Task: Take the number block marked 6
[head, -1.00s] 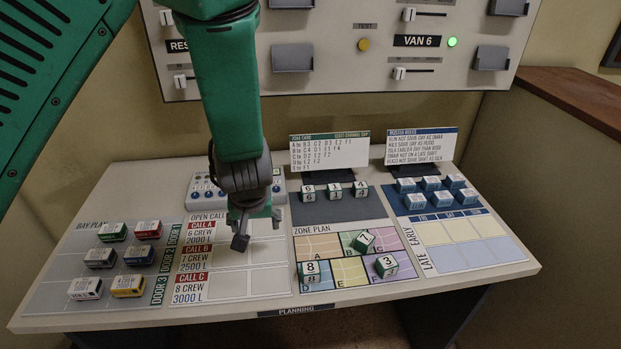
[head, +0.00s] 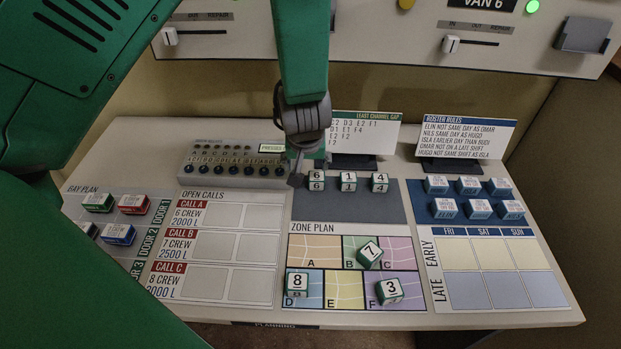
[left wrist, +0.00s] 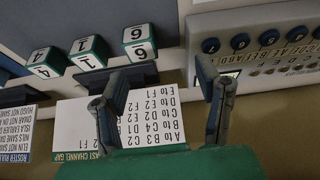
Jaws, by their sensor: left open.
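The number block marked 6 (head: 316,181) stands at the left end of a short row on the dark strip above the zone plan, with the blocks marked 1 (head: 348,182) and 4 (head: 379,183) to its right. In the left wrist view the 6 block (left wrist: 138,42) appears upside down, beyond the fingertips and apart from them. My left gripper (head: 300,172) is just left of the 6 block in the head view, pointing down. Its two fingers (left wrist: 160,88) are spread with nothing between them. My right gripper is not in view.
The channel card (head: 365,132) stands behind the row, close to my fingers. A button panel (head: 232,162) is to the left. Blocks 7 (head: 370,254), 8 (head: 297,283) and 3 (head: 389,291) sit on the zone plan. Roster blocks (head: 470,186) are at right. The open calls cells are empty.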

